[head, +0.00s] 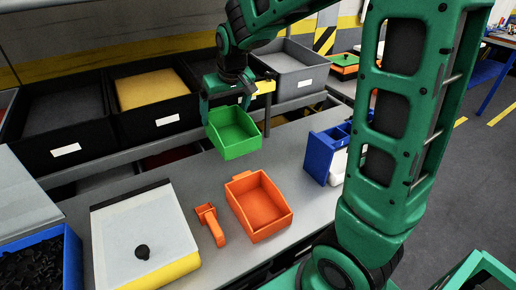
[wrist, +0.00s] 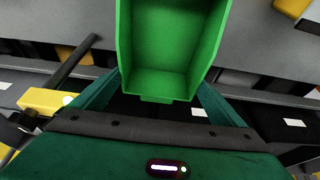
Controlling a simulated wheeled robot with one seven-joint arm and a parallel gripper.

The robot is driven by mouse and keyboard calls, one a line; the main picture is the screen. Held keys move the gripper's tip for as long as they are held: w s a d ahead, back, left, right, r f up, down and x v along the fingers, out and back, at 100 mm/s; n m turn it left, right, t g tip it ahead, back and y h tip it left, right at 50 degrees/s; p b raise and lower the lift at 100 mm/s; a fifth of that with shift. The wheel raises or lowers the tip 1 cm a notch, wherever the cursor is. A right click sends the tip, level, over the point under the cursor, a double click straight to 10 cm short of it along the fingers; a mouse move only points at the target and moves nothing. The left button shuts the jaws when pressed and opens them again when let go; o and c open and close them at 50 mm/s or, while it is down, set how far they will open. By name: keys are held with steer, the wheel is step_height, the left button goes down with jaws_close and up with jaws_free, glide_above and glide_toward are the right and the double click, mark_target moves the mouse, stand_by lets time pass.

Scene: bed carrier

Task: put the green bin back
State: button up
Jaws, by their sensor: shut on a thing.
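The green bin (head: 233,133) is held in the air by my gripper (head: 228,92), above the back part of the grey workbench and in front of the shelf of large bins. In the wrist view the green bin (wrist: 172,45) fills the upper middle, open side showing and empty.
An orange bin (head: 259,205) and an orange scoop-like tool (head: 211,224) lie on the bench (head: 178,185). A white and yellow box (head: 144,240) with a black knob is at front left. A blue holder (head: 326,155) stands at right. Black shelf bins (head: 65,145) line the back.

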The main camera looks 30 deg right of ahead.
steer(key=shift+w+d+f, duration=0.2)
steer(key=shift+d+f, duration=2.5)
steer(key=shift+d, duration=0.15)
steer(key=shift+w+d+f, duration=0.15)
steer(key=shift+d+f, duration=2.55)
steer(key=shift+d, duration=0.1)
steer(key=o, duration=1.5)
steer(key=v, duration=1.2)
steer(key=shift+a, duration=0.1)
